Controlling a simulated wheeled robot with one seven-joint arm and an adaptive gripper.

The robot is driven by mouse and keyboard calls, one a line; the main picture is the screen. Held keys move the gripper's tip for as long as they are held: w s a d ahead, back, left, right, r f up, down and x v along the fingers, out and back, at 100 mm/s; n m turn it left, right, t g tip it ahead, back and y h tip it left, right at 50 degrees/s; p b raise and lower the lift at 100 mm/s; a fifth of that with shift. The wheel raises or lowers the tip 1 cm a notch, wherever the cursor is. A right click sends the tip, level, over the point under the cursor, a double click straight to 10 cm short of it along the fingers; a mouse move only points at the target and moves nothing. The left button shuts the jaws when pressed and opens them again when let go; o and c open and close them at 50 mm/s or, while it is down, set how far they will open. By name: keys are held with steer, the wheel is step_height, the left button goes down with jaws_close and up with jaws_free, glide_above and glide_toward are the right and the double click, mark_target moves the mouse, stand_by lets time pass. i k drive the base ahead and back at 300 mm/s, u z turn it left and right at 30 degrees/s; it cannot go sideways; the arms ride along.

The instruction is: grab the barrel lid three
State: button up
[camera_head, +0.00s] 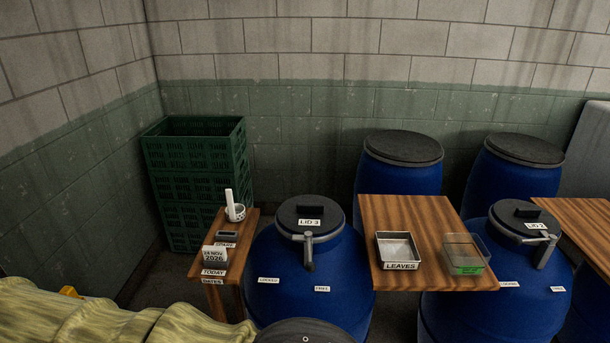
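The lid labelled "LID 3" (292,231) is a round black lid with a dark raised block on its top. It sits on a blue barrel (268,275) near the middle of the view. A grey metal lever (309,252) stands at the lid's front edge and hangs down over the barrel's side. Two small white labels are on the barrel below it. My gripper is not in this view, so I cannot see how it stands to the lid.
A small wooden table (232,250) with a white cup stands close left. Another wooden table (419,218) right holds a "LEAVES" tray (398,250). More blue barrels stand behind and right. Green crates (197,180) fill the corner. A dark round shape (303,331) is cut off below.

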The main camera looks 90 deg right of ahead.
mark_target(319, 215)
steer(key=z, duration=1.8)
